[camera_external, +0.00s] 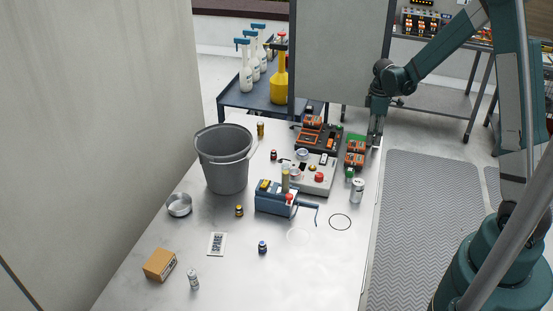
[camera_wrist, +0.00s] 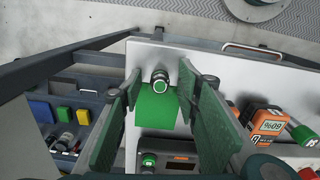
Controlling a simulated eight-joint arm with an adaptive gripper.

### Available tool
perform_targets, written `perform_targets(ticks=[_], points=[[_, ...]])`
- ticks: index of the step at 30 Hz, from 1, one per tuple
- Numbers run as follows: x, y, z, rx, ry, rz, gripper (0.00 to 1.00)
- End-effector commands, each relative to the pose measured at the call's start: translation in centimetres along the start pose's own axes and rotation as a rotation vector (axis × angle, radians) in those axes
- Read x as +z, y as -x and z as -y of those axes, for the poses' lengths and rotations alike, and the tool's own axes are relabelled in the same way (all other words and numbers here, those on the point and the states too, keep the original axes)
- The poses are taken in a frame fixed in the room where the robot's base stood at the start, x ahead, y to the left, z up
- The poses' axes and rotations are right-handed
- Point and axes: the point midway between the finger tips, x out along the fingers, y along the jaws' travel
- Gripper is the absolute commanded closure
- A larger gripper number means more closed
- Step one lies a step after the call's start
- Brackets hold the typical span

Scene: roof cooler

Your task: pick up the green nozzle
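My gripper (camera_wrist: 160,78) is open, with one finger on each side of this piece and visible gaps to both. I cannot tell how deep it sits between the fingers. In the external view my gripper (camera_external: 376,140) points down at the table's far right edge, beside the orange devices. The nozzle cannot be made out there.
Orange devices (camera_external: 356,147) and a grey control box (camera_external: 318,178) stand close left of my gripper. A can (camera_external: 357,190) stands nearer. A grey bucket (camera_external: 223,165) and a blue crank device (camera_external: 275,199) are farther left. A grey panel (camera_external: 340,50) rises behind.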

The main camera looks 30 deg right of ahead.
Motion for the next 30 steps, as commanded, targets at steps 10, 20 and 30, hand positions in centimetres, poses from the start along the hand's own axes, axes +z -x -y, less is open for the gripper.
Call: perform_targets(ticks=[10,20,30], points=[[0.0,0.0,0.0,0.000,0.000,0.000,0.97],[0.0,0.1,0.0,0.000,0.000,0.000,0.97],[0.0,2.5,0.0,0.000,0.000,0.000,0.97]])
